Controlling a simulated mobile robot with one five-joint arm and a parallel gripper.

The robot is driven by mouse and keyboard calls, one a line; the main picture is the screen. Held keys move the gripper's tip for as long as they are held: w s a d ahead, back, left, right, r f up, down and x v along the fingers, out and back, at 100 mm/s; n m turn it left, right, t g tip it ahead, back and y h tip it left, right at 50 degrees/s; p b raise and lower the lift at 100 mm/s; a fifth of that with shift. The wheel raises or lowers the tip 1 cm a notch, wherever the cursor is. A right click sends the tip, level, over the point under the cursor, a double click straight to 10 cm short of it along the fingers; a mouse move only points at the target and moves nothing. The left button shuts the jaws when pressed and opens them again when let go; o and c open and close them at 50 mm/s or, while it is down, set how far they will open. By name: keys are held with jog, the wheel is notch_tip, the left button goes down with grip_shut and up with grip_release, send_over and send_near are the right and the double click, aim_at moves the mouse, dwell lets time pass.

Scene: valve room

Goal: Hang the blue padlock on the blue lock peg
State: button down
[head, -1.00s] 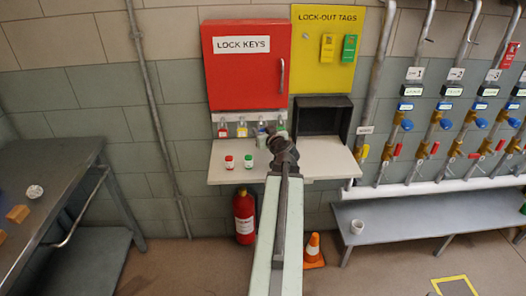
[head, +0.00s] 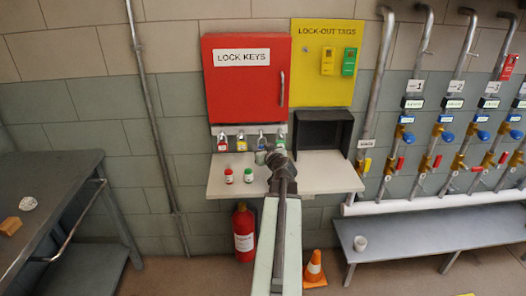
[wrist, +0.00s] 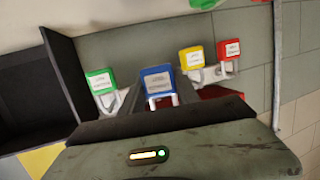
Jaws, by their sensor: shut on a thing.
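The blue padlock (wrist: 157,82) sits between the two dark fingers of my gripper (wrist: 156,98) in the wrist view. My gripper is shut on it. In the head view the blue padlock (head: 262,142) is in line with the other padlocks below the red cabinet, and my gripper (head: 263,156) reaches it from the front. The wrist view is upside down, with the padlock body at the top and its shackle below. The blue lock peg is hidden behind the padlock and my gripper. I cannot tell whether the shackle is around it.
Green (wrist: 100,82), yellow (wrist: 192,58) and red (wrist: 229,50) padlocks hang close beside the blue one. A shelf (head: 325,175) below holds red (head: 229,176) and green (head: 248,175) small items. A black open box (head: 322,135) stands to the right.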

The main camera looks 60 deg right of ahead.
jog(key=w+d+f+b, duration=0.1)
jog(key=w+d, duration=0.2)
jog(key=d, duration=0.2)
jog(key=shift+w+f, duration=0.15)
jog(key=shift+w, duration=0.15)
dwell(0.7)
jog(key=c, duration=0.8)
grip_release()
jog(key=shift+s+a, duration=0.1)
jog(key=p+v, duration=0.1)
jog(key=v, duration=0.6)
jog(key=shift+s+a+p, duration=0.2)
jog(key=shift+p, duration=0.1)
